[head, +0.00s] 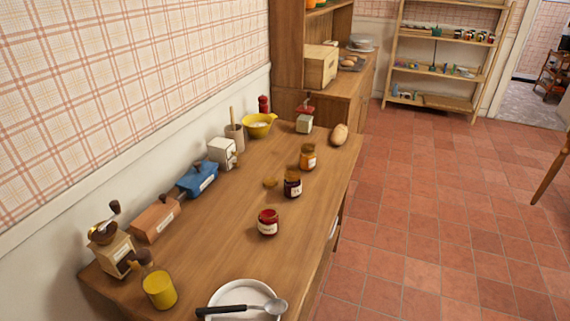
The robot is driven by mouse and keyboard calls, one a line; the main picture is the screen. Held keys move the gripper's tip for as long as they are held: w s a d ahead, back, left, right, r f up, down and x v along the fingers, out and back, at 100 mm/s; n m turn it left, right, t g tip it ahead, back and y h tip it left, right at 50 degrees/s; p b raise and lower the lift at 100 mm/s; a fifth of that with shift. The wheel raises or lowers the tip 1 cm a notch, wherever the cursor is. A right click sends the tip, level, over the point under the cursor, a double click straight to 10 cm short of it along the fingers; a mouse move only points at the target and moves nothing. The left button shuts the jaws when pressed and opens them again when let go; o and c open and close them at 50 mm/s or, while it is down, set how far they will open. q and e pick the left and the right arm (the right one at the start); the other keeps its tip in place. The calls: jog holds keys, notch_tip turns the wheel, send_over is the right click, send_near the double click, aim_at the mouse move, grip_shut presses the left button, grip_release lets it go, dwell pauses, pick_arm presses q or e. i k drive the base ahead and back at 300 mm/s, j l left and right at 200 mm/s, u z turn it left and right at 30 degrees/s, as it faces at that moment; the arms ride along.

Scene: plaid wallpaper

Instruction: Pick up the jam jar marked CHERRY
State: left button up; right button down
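The nearest is a red jar (268,222) with a red lid. Behind it is a dark purple jar (292,185), and farther back an orange jar (308,157). The label writing is too small to read, so I cannot tell which says CHERRY; the red jar's colour fits cherry. Neither of my grippers is in view.
A white plate (222,296) with a black-handled spoon (245,308) and a yellow cup (159,290) are at the counter's near end. Grinders and boxes line the wall. Tiled floor (430,220) is open to the right.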

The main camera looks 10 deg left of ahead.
aim_at(268, 216)
jog(key=u, duration=0.2)
jog(key=i+l+u, duration=0.15)
jog(key=l+u, duration=0.2)
jog(key=i+l+u, duration=0.15)
jog(key=l+u, duration=0.55)
jog(key=i+l, duration=0.05)
jog(key=l, duration=0.05)
